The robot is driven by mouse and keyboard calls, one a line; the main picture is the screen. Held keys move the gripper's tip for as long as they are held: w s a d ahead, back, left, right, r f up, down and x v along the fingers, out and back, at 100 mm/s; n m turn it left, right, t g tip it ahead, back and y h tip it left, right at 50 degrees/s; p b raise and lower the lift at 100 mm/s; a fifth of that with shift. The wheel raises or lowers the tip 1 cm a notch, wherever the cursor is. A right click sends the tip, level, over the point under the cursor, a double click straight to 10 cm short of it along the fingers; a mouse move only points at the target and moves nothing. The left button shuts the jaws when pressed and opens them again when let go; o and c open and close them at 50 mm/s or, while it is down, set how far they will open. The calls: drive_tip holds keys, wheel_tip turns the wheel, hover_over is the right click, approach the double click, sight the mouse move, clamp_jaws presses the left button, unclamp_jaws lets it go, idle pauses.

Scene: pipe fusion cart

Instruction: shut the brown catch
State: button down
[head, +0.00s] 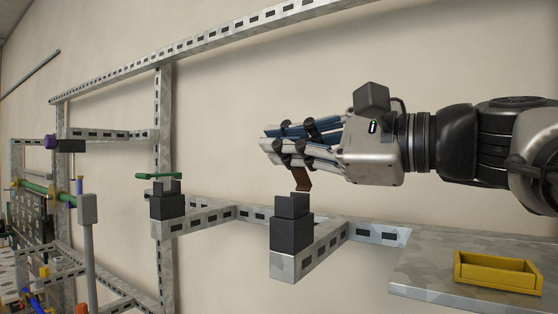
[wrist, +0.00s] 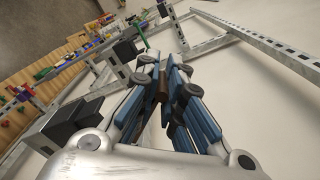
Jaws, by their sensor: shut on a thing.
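The brown catch (head: 303,180) shows as a short brown strip hanging below my fingers, raised above the dark block (head: 291,211) with a notched top. Its lower end is at the block's top edge; its upper part is hidden by the fingers. My gripper (head: 272,143) reaches in from the right, above that block, and its fingers are closed around the catch. In the wrist view, a brown piece (wrist: 164,88) sits between the two fingers (wrist: 164,77).
A second dark block (head: 167,205) with a green catch (head: 159,176) over it stands to the left on the metal frame (head: 165,110). A yellow tray (head: 497,271) lies on the grey shelf (head: 420,270) at the lower right. The wall behind is bare.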

drive_tip(key=s+a+f+n+b, duration=0.2)
drive_tip(key=f+n+b, duration=0.3)
drive_tip(key=n+b, duration=0.5)
drive_tip(key=shift+s+f+b, duration=0.15)
drive_tip(key=shift+s+b, duration=0.2)
drive_tip(key=shift+s, duration=0.25)
drive_tip(key=c, duration=1.7)
unclamp_jaws()
drive_tip(key=shift+f, duration=0.15)
drive_tip(key=shift+o, duration=0.2)
